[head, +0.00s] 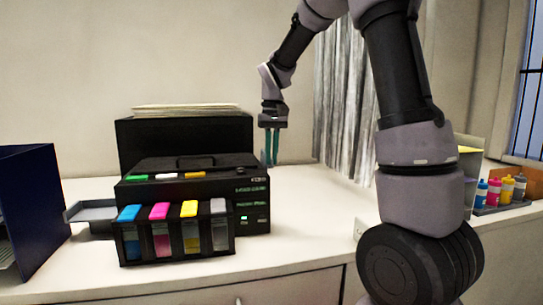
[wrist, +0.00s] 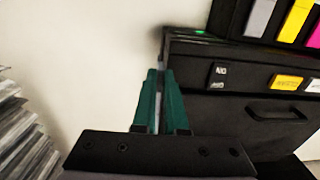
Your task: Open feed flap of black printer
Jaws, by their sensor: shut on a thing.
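The black printer (head: 197,190) stands on the white table, with coloured ink tanks along its front. Its top has small labels and a dark handle, which also shows in the wrist view (wrist: 278,112). My gripper (head: 270,160) points down at the printer's rear right corner. In the wrist view its teal fingers (wrist: 160,75) are close together at the left edge of the printer's dark top (wrist: 235,110). They are shut on a thin edge there, which looks like the feed flap; the grip point is mostly hidden between them. The flap looks lowered.
A black box (head: 185,140) with a paper stack (head: 190,110) on top stands behind the printer. A grey tray (head: 90,210) and a dark blue holder (head: 35,205) are at the left. Ink bottles (head: 505,190) stand at the right. Bare table (head: 315,215) lies right of the printer.

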